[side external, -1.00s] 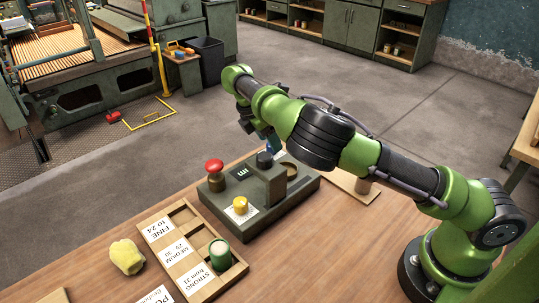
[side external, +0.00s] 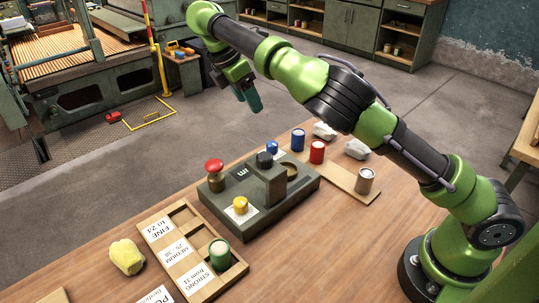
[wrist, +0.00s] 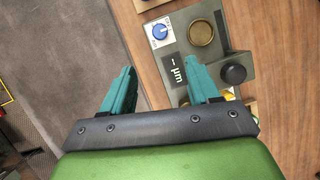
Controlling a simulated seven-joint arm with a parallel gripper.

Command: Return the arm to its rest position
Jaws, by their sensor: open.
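My green arm is raised over the table, and my gripper (side external: 246,98) hangs from its end beyond the table's far edge, high above the floor. Its teal fingers are apart and empty. In the wrist view my gripper (wrist: 160,85) shows a clear gap between the fingers, with nothing held. The grey measuring device (side external: 250,215) stands below and nearer the camera, apart from the gripper. A green can (side external: 220,255) sits in the compartment labelled strong of the wooden tray (side external: 190,250).
The device carries a red button (side external: 214,168), a yellow button (side external: 240,206) and a blue knob (side external: 272,148). A yellow cloth (side external: 127,257) lies left.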

